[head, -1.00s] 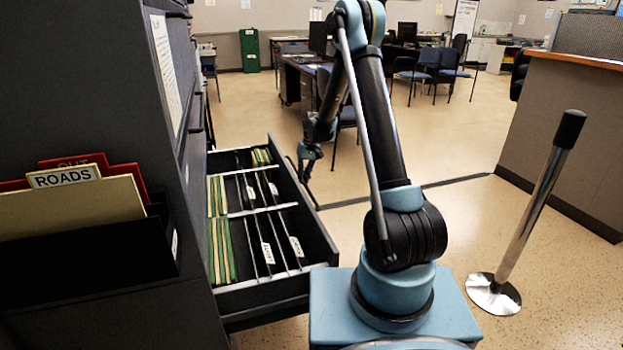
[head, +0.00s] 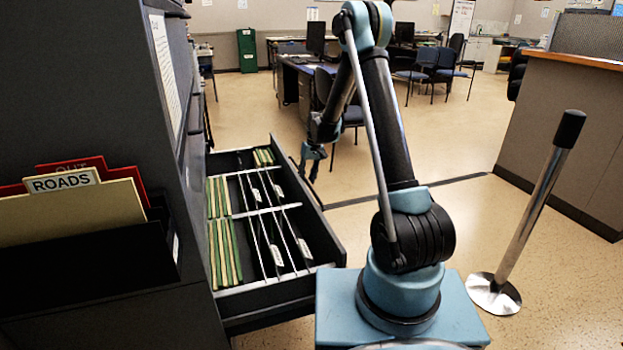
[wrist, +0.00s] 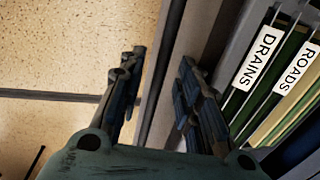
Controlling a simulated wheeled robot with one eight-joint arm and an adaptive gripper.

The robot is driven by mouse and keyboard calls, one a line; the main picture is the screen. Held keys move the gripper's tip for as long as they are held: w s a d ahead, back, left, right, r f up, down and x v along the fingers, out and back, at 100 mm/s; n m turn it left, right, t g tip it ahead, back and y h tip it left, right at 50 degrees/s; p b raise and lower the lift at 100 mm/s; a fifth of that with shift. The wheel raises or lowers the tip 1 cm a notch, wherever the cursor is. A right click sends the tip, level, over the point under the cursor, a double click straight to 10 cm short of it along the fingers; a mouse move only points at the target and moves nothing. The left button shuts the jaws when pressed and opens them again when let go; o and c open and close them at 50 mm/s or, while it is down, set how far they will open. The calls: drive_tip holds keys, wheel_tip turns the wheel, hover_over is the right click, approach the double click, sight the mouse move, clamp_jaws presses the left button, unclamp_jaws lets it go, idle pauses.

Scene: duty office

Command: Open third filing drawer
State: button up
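A dark filing drawer (head: 325,238) stands pulled out from the dark cabinet (head: 75,90) at left in the head view, with green folders and labelled dividers inside. Its front faces right. My gripper (head: 314,158) is at the drawer's far front edge, seen small from behind my arm. In the wrist view my gripper (wrist: 160,95) has its two fingers apart, with the drawer's front edge (wrist: 166,60) running between or beneath them; I cannot tell if they touch it. Folder labels DRAINS (wrist: 256,62) and ROADS (wrist: 297,70) show at right.
A tray with a ROADS folder (head: 70,205) is at left on the cabinet side. A metal post (head: 525,220) and a counter (head: 575,130) stand at right. Desks (head: 300,85) and chairs (head: 430,65) are behind. Open floor lies beyond the drawer.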

wheel_tip(320, 180, up, 12)
drive_tip(key=d, duration=0.2)
drive_tip(key=shift+w+f, duration=0.2)
drive_tip(key=shift+w, duration=0.25)
drive_tip(key=shift+d, duration=0.15)
drive_tip(key=s+d+r+m+t, duration=0.1)
drive_tip(key=s+d+r, duration=0.55)
drive_tip(key=s, duration=0.45)
drive_tip(key=s+d+r+m+t, duration=0.1)
drive_tip(key=s+d+r, duration=0.6)
drive_tip(key=s, duration=0.4)
drive_tip(key=s+d+f, duration=0.3)
drive_tip(key=s, duration=0.5)
drive_tip(key=s+d+f+m+h, duration=0.1)
drive_tip(key=s+d+f, duration=0.2)
drive_tip(key=s, duration=0.5)
drive_tip(key=s+d+f+m+t+h, duration=0.1)
drive_tip(key=s+d+f, duration=0.2)
drive_tip(key=s, duration=0.5)
drive_tip(key=shift+d+f, duration=0.15)
drive_tip(key=shift+f, duration=0.05)
